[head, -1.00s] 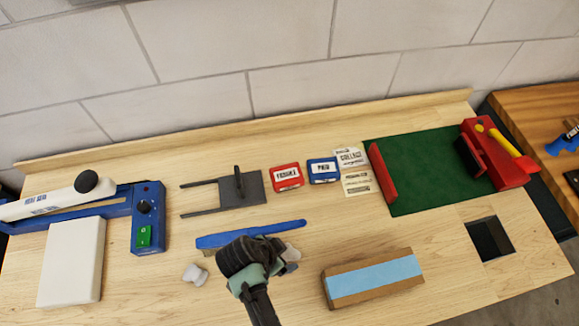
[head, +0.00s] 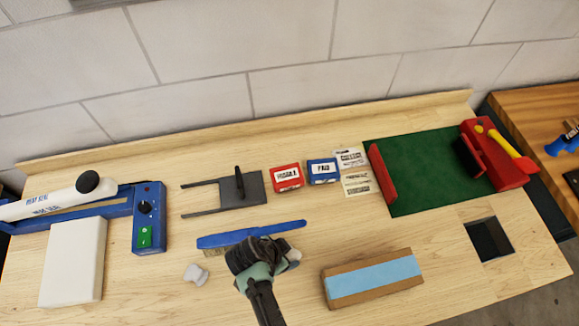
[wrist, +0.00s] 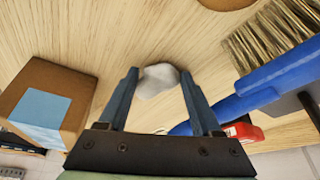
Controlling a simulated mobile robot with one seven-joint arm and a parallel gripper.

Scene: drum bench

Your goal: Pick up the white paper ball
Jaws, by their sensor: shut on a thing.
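A crumpled white paper ball (wrist: 158,81) sits between the two fingers of my gripper (wrist: 160,88) in the wrist view, and the fingers are shut on it. In the head view a small part of the ball (head: 294,254) shows at the right side of my gripper (head: 275,258), and my wrist hides the rest. The wood bench is close behind the ball in the wrist view; I cannot tell whether the ball touches it. A second pale, faceted lump (head: 196,274) lies on the bench to the left of my gripper.
A blue-handled brush (head: 250,233) lies just behind my gripper, its bristles (wrist: 270,42) at right in the wrist view. A cardboard box with a blue strip (head: 373,278) is to the right. Red (head: 286,178) and blue (head: 323,171) boxes stand farther back. A square opening (head: 489,240) is at right.

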